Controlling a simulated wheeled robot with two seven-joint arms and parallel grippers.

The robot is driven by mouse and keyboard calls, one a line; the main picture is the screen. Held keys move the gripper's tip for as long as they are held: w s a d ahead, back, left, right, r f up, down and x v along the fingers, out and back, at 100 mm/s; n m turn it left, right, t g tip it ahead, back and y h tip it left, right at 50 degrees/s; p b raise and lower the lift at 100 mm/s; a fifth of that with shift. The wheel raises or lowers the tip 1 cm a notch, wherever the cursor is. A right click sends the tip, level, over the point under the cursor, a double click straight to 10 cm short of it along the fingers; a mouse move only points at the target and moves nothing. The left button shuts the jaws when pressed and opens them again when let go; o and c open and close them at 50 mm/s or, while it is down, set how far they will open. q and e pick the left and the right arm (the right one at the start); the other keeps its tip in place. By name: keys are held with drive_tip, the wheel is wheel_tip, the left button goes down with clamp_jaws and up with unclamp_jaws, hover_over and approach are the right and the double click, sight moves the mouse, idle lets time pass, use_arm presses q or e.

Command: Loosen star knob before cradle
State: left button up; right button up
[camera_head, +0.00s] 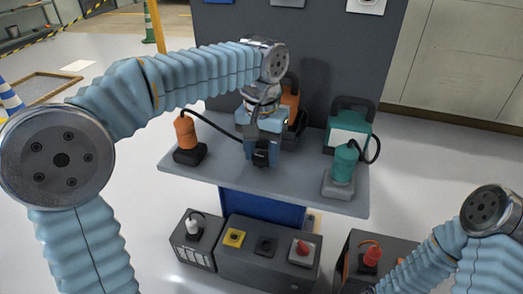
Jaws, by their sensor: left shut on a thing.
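My left gripper (262,150) reaches in over the middle of the grey table (225,170) and points down. It is shut on a small dark thing at its fingertips, low over the tabletop. The gripper hides most of that thing, and I cannot tell whether it is the star knob. No star-shaped knob shows clearly. An orange tool (185,132) stands upright in a dark cradle-like base (190,155) at the table's left. A teal tool (343,163) stands in a grey base (339,186) at the right. My right arm shows at the lower right; its gripper is outside the view.
An orange unit (290,100) stands partly hidden behind my left gripper. A teal unit (349,138) stands at the back right. Black cables run across the table. A dark panel (345,50) rises behind.

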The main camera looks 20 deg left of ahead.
sight(262, 157)
use_arm(q)
drive_tip(key=shift+n, duration=0.6)
drive_tip(key=o, duration=1.1)
drive_tip(key=shift+c, duration=0.2)
drive_tip(key=shift+r, duration=0.1)
wheel_tip(262, 157, up, 14)
drive_tip(key=shift+f, duration=0.2)
